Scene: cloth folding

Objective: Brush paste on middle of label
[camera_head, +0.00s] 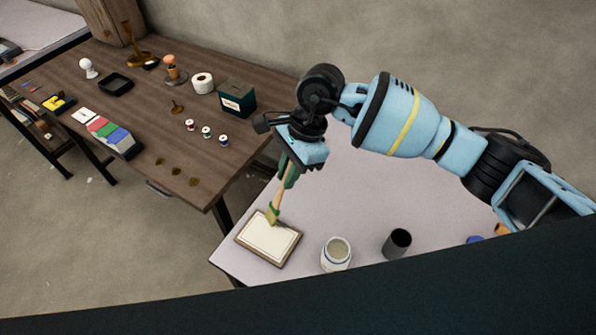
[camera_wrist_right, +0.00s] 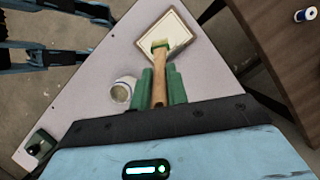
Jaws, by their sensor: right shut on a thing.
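A cream label with a brown border (camera_head: 268,240) lies on the pale table near its left corner. My right gripper (camera_head: 288,176) is shut on the wooden handle of a brush (camera_head: 275,207). The brush points down, with its bristles over the upper right part of the label; I cannot tell whether they touch it. In the right wrist view the label (camera_wrist_right: 170,32) lies beyond the bristles, and the brush handle (camera_wrist_right: 159,85) sits between the green fingers (camera_wrist_right: 159,88). A white jar of paste (camera_head: 337,252) stands open, right of the label.
A dark cup (camera_head: 397,243) stands right of the jar. The pale table (camera_head: 350,190) is clear behind them. A brown wooden table (camera_head: 150,135) at the left holds spools, a green box (camera_head: 237,99) and several small items.

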